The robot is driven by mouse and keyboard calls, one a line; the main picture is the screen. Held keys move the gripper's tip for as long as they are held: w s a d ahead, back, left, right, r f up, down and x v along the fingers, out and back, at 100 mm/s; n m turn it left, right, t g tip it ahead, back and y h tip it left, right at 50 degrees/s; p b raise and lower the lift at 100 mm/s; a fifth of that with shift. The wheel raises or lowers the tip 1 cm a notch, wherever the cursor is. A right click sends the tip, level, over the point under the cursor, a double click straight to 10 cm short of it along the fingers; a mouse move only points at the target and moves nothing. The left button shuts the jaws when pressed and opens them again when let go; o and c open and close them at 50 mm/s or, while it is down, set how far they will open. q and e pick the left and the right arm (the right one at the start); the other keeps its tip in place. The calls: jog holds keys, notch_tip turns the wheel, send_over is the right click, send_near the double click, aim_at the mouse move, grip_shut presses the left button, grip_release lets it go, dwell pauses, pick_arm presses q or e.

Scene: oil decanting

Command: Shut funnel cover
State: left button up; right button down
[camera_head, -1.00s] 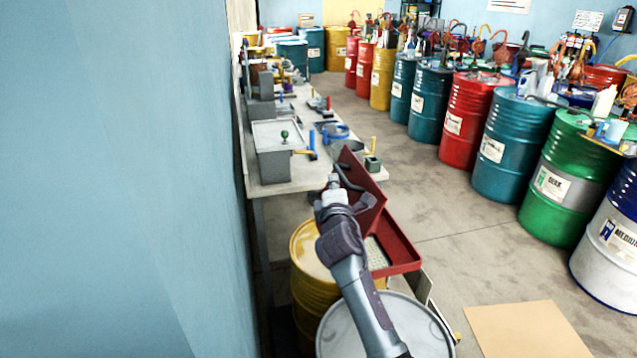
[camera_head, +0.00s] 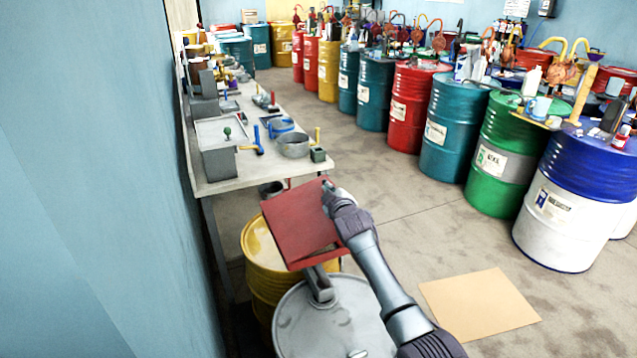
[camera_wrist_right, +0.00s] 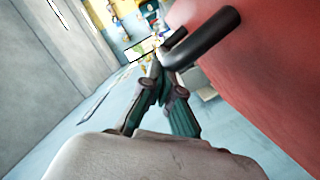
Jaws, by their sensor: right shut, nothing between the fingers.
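The red funnel cover (camera_head: 298,222) lies over most of the red funnel in the head view, and the funnel's inside is hidden. A strip of the red funnel rim (camera_head: 322,259) shows below the cover. I cannot tell whether the cover rests flat on it. My right gripper (camera_head: 328,190) is at the cover's upper right corner. In the right wrist view my right gripper (camera_wrist_right: 160,75) is shut and empty, close beside the black handle (camera_wrist_right: 212,38) on the red cover (camera_wrist_right: 265,70). Contact with the handle is unclear. My left gripper is out of view.
A grey-white drum (camera_head: 325,320) and a yellow drum (camera_head: 262,262) stand under and beside the funnel. A bench (camera_head: 255,172) with tools lies beyond, along the blue wall (camera_head: 90,180). Several drums line the right. The floor between is clear except for a cardboard sheet (camera_head: 480,304).

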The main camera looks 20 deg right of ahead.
jog(key=f, duration=0.1)
jog(key=d+f, duration=0.1)
jog(key=f+m+b, duration=0.1)
jog(key=shift+d+f, duration=0.1)
jog(key=shift+d, duration=0.15)
jog(key=shift+d+f+b, duration=0.25)
jog(key=shift+f+b, duration=0.1)
jog(key=shift+f, duration=0.3)
jog(key=shift+s+f, duration=0.1)
